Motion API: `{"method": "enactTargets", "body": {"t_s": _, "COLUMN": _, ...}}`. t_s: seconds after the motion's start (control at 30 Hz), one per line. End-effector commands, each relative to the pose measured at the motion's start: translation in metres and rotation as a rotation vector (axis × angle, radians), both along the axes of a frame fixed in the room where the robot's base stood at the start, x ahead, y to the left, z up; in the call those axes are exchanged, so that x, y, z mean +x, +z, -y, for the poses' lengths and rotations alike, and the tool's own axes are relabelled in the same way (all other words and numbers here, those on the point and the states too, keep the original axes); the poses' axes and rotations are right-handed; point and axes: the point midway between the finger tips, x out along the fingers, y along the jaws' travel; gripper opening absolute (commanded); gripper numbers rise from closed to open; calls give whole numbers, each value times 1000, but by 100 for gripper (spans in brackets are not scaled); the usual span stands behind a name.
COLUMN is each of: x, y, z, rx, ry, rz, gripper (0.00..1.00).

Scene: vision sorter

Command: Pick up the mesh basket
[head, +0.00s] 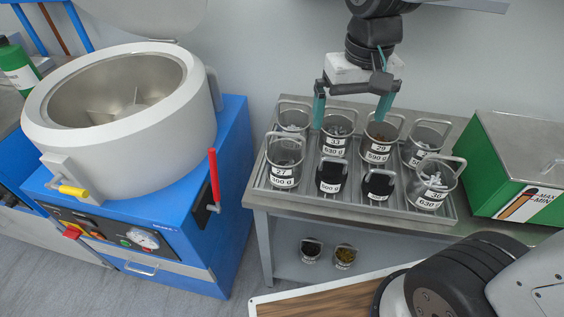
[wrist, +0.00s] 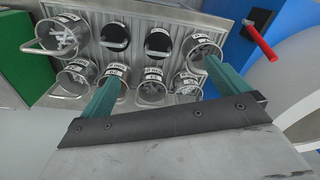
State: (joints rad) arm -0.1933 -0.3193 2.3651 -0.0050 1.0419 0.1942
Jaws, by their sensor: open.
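Several round mesh baskets with wire handles and white number labels stand in two rows in a metal tray (head: 300,192). Basket 33 (head: 336,128) is in the back row and holds grey pieces; it also shows in the wrist view (wrist: 152,89). To its right, basket 29 (head: 379,132) holds brown pieces. Basket 27 (head: 285,160) is front left, and basket 36 (head: 428,190), with pale pieces, front right. My gripper (head: 351,107) is open and empty above the back row. In the wrist view, its teal fingers (wrist: 160,85) appear either side of basket 33, apparently above it.
A blue machine with a white drum (head: 130,160) and red lever (head: 214,178) stands left. A green box (head: 510,175) sits right of the tray. Two front-row baskets look dark inside (head: 331,176). Small baskets (head: 345,257) stand on the lower shelf.

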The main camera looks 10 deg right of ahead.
Motion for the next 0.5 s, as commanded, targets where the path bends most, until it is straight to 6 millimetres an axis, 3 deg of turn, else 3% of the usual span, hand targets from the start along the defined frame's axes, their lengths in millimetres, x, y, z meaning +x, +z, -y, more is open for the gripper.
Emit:
{"method": "enactTargets", "body": {"t_s": 0.1, "x": 39, "y": -27, "z": -34, "rx": -4, "ry": 7, "rz": -30, "gripper": 100}}
{"method": "enactTargets", "body": {"t_s": 0.2, "x": 64, "y": -48, "z": -59, "rx": -7, "ry": 8, "rz": -41, "gripper": 100}}
{"method": "enactTargets", "body": {"t_s": 0.33, "x": 83, "y": -70, "z": -83, "rx": -10, "ry": 5, "rz": -51, "gripper": 100}}
{"method": "enactTargets", "body": {"t_s": 0.5, "x": 92, "y": -85, "z": -96, "rx": -12, "ry": 3, "rz": -55, "gripper": 100}}
